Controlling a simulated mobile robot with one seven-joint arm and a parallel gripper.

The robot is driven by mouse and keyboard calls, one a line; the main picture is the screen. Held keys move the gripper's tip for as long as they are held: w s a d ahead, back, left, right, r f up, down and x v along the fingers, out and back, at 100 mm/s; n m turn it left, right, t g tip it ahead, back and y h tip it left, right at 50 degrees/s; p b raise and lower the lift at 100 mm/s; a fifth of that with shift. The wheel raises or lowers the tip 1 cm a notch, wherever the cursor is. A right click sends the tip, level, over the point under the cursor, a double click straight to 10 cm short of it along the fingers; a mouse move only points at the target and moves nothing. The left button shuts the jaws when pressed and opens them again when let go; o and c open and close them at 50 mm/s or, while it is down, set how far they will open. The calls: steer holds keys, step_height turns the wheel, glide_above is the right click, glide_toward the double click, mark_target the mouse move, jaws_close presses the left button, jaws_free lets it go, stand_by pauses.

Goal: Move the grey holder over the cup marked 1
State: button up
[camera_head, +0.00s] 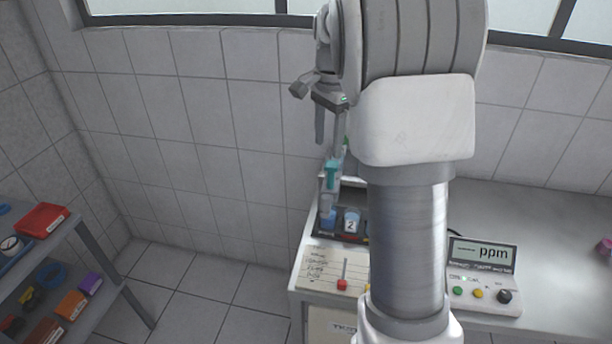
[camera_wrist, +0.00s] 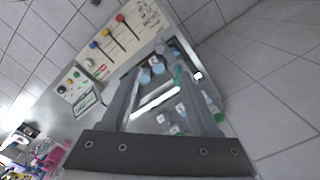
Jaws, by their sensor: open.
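My gripper (camera_head: 329,140) is open, pointing down above the rack at the left end of the bench. Its two fingers are spread apart in the wrist view (camera_wrist: 157,72), with nothing held between them. Below it is a slim grey upright part, likely the grey holder (camera_head: 328,184), with a teal piece (camera_head: 332,172) on it. Blue cups stand in the dark rack. One is marked 2 (camera_head: 351,222); another blue cup (camera_head: 328,218) is left of it, its mark unreadable. My arm hides the right part of the rack.
A meter reading ppm (camera_head: 482,254) with coloured knobs stands right of my arm. A panel with a red slider (camera_head: 342,284) lies in front of the rack. A shelf (camera_head: 76,232) with coloured boxes stands at the left. The tiled wall is close behind the rack.

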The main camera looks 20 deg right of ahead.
mark_target(326, 196)
steer(key=f, duration=1.7)
steer(key=shift+w+d+f, duration=0.25)
steer(key=shift+f, duration=0.15)
steer(key=shift+c, duration=0.4)
jaws_close()
